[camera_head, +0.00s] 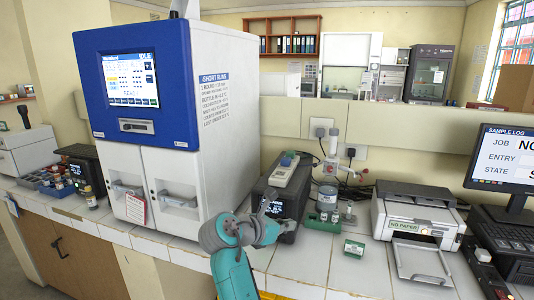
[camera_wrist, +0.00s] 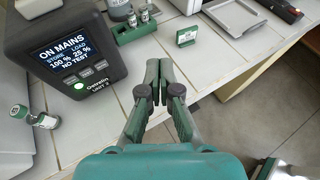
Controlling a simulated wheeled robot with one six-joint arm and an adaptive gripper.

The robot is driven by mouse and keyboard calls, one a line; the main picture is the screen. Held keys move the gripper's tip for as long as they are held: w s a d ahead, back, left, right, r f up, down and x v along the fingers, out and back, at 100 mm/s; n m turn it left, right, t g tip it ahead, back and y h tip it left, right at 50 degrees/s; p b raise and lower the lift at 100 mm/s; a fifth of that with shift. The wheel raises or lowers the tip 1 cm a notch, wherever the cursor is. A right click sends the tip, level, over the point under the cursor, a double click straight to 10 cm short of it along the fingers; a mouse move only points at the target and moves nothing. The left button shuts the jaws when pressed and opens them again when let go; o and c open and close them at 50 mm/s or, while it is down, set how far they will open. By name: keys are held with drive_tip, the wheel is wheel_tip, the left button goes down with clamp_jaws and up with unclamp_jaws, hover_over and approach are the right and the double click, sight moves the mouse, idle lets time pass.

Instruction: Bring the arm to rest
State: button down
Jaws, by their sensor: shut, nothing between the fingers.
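My gripper (camera_wrist: 157,82) is shut and empty in the wrist view, its two fingers together over the tiled bench edge. In the head view my gripper (camera_head: 287,226) shows at the end of my teal arm, in front of the black power unit (camera_head: 284,203). The fingertips are small there and hard to make out. In the wrist view the power unit (camera_wrist: 62,52) stands to the left of the fingers, apart from them, with a lit screen reading ON MAINS. I cannot tell the exact height of the gripper above the bench.
A capped vial (camera_wrist: 42,118) stands by the power unit. Bare tiles (camera_head: 320,268) lie at the front.

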drive_tip(key=s+d+f+m+t+y, duration=0.1)
drive_tip(key=s+d+f+y, duration=0.3)
drive_tip(key=f, duration=0.6)
drive_tip(key=s+d+f+m+t+h, duration=0.1)
drive_tip(key=s+f+m, duration=0.1)
drive_tip(key=s+f, duration=0.5)
drive_tip(key=s+d+f+m+y, duration=0.1)
drive_tip(key=s+d+f+y, duration=0.15)
drive_tip(key=f, duration=0.95)
drive_tip(key=s+d+f+m+t+y, duration=0.1)
drive_tip(key=s+f+m, duration=0.15)
drive_tip(key=s, duration=0.35)
drive_tip(key=s+d+f+m+y, duration=0.1)
drive_tip(key=s+d+f, duration=0.15)
drive_tip(key=s, duration=0.25)
drive_tip(key=s+m+y, duration=0.3)
drive_tip(key=s+m, duration=0.5)
drive_tip(key=s, duration=1.3)
drive_tip(key=s+d+r+m+t, duration=0.2)
drive_tip(key=s+r+m, duration=0.9)
drive_tip(key=s+r, duration=0.3)
drive_tip(key=shift+s+t, duration=0.3)
drive_tip(key=shift+s, duration=0.35)
